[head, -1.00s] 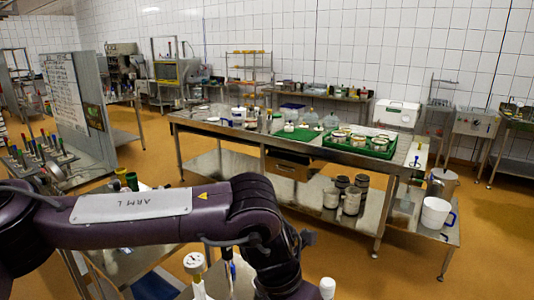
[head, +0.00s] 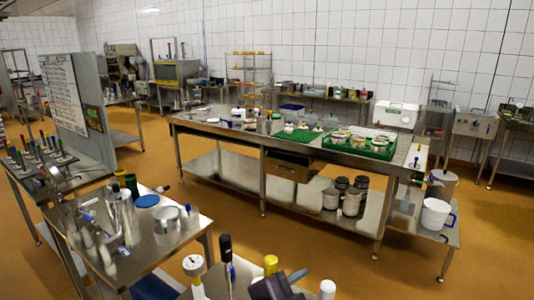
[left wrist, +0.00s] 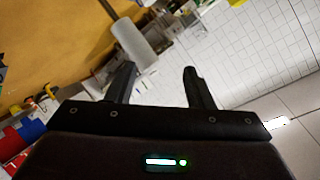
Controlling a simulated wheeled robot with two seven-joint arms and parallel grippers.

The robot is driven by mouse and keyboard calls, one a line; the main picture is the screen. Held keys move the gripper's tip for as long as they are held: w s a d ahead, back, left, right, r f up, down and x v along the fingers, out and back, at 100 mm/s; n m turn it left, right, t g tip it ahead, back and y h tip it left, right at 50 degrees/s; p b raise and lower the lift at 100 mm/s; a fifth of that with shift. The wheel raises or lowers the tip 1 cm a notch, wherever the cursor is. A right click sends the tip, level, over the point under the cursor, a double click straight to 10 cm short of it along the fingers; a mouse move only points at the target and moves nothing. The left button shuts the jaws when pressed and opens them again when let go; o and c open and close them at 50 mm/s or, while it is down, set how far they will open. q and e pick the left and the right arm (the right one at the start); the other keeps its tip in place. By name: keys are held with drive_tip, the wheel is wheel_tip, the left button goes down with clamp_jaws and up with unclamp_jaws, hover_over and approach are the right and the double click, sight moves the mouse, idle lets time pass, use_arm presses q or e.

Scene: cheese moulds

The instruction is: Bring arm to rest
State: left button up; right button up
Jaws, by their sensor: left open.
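My left gripper (left wrist: 160,84) shows in the left wrist view with its two dark fingers apart and nothing between them. It is tilted, with a wall and floor behind it. In the head view only a small dark purple part of my left arm (head: 272,288) shows at the bottom edge, and I cannot make out the fingers there clearly. My right gripper is in neither view.
A long steel table (head: 232,134) with a green tray (head: 345,149) of moulds stands ahead. A nearer steel table (head: 165,246) at the left holds a blue-lidded tub (head: 148,201) and metal vessels. Several upright handles stand at the bottom. Orange floor (head: 320,243) between is clear.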

use_arm(q)
drive_tip(key=s+a+f+n+g+y, duration=0.25)
drive_tip(key=a+f+n+y, duration=0.5)
drive_tip(key=a+f, duration=0.6)
drive_tip(key=s+a+f+n+g+y, duration=0.1)
drive_tip(key=s+a+f+n+g, duration=0.55)
drive_tip(key=s+a, duration=0.6)
wheel_tip(320, 180, down, 31)
drive_tip(key=b, duration=0.3)
drive_tip(key=s+a+f, duration=0.2)
drive_tip(key=s+f, duration=0.8)
drive_tip(key=s+a+f+b, duration=0.1)
drive_tip(key=s+f, duration=0.9)
drive_tip(key=f, duration=0.1)
drive_tip(key=shift+s+a+g, duration=0.3)
drive_tip(key=shift+a+g, duration=0.05)
drive_tip(key=shift+g, duration=0.05)
